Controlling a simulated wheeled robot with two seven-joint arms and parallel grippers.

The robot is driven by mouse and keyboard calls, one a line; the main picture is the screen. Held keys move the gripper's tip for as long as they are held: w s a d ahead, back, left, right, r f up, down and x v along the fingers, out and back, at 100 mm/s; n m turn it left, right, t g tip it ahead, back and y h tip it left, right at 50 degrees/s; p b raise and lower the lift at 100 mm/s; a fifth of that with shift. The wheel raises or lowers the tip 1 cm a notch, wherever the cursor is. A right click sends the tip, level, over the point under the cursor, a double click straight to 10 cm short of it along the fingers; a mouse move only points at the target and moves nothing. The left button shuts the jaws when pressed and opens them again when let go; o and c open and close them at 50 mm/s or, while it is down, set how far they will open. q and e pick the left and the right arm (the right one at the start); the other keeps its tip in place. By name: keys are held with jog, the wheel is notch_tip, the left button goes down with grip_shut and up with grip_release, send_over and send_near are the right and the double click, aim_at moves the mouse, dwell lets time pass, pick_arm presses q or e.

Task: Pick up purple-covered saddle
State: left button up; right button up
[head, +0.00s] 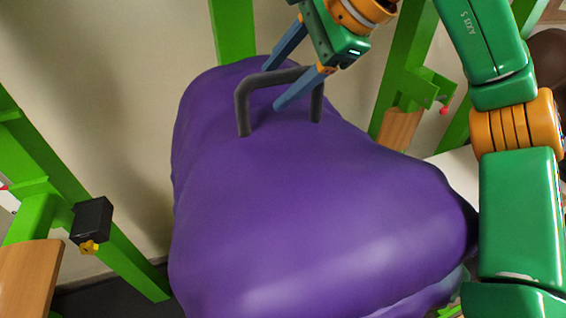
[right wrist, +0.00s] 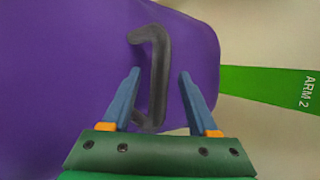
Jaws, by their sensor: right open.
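The purple-covered saddle (head: 300,210) fills the middle of the head view, a large rounded purple form that also fills the left of the right wrist view (right wrist: 60,70). A dark grey handle (head: 243,108) stands up from its top. My right gripper (head: 270,88) is open at the handle, with one blue finger on the far side and the other on the near side. In the right wrist view, the handle (right wrist: 160,65) lies between the two spread fingers (right wrist: 159,74). I cannot tell whether either finger touches it. My left gripper is not in view.
Green frame posts (head: 235,30) stand behind and on both sides of the saddle. A black box with a yellow knob (head: 92,218) is on the left post. Wooden blocks (head: 25,280) sit on the frame. A green bar marked "ARM 2" (right wrist: 265,85) is beside the saddle.

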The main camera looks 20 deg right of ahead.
jog(key=shift+w+a, duration=0.15)
jog(key=shift+a, duration=0.05)
jog(key=shift+c, duration=0.2)
jog(key=c, duration=0.4)
jog(key=shift+s+d+r, duration=0.15)
jog(key=shift+s+d, duration=0.05)
jog(key=shift+s, duration=0.25)
grip_shut()
jog(key=shift+w+r, duration=0.1)
jog(key=shift+r, duration=0.05)
